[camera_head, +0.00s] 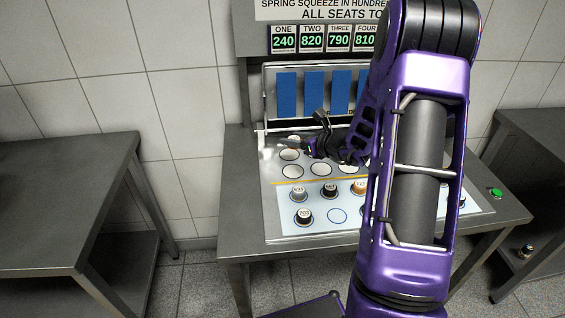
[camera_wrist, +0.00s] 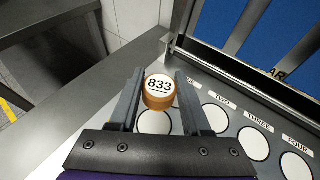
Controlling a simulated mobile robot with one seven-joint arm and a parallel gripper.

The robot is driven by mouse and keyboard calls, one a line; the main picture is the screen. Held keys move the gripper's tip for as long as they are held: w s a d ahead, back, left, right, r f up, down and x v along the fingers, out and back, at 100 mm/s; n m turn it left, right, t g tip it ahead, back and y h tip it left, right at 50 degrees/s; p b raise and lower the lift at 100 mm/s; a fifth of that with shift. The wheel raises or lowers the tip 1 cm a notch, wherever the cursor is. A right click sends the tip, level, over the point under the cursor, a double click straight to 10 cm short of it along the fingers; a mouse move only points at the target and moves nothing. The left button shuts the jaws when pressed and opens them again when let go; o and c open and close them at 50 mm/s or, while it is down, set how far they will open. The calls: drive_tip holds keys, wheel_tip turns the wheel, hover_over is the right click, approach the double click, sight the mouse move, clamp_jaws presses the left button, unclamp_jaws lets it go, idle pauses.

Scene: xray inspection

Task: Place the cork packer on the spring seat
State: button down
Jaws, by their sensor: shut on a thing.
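My gripper (camera_wrist: 161,88) is shut on a cork-brown round packer (camera_wrist: 158,101) with a white top marked 833. Its fingers grip it from both sides, and it looks upright. In the head view my gripper (camera_head: 303,143) is over the back left of the panel, partly hidden by its own parts. White round seats labelled TWO (camera_wrist: 215,117), THREE (camera_wrist: 253,145) and FOUR (camera_wrist: 296,165) lie right of it. The seat ONE label is mostly covered by a finger. A white circle (camera_wrist: 155,122) shows just below the packer. I cannot tell whether the packer touches the panel.
Several numbered packers stand at the panel front, including a dark one (camera_head: 304,216) and an orange one (camera_head: 359,187). Displays (camera_head: 325,39) read 240, 820, 790 and 810. Blue strips (camera_head: 314,92) stand behind the seats. A raised metal edge (camera_wrist: 180,35) is close beyond the packer.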

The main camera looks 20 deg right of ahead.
sight(293, 171)
wheel_tip(293, 171, down, 10)
drive_tip(key=shift+r, duration=0.2)
drive_tip(key=shift+f+b, duration=0.1)
drive_tip(key=shift+b, duration=0.25)
drive_tip(key=shift+f, duration=0.15)
drive_tip(key=shift+c, duration=1.8)
unclamp_jaws()
drive_tip(key=shift+r, duration=0.35)
drive_tip(key=v, duration=1.2)
drive_tip(key=shift+d, duration=0.1)
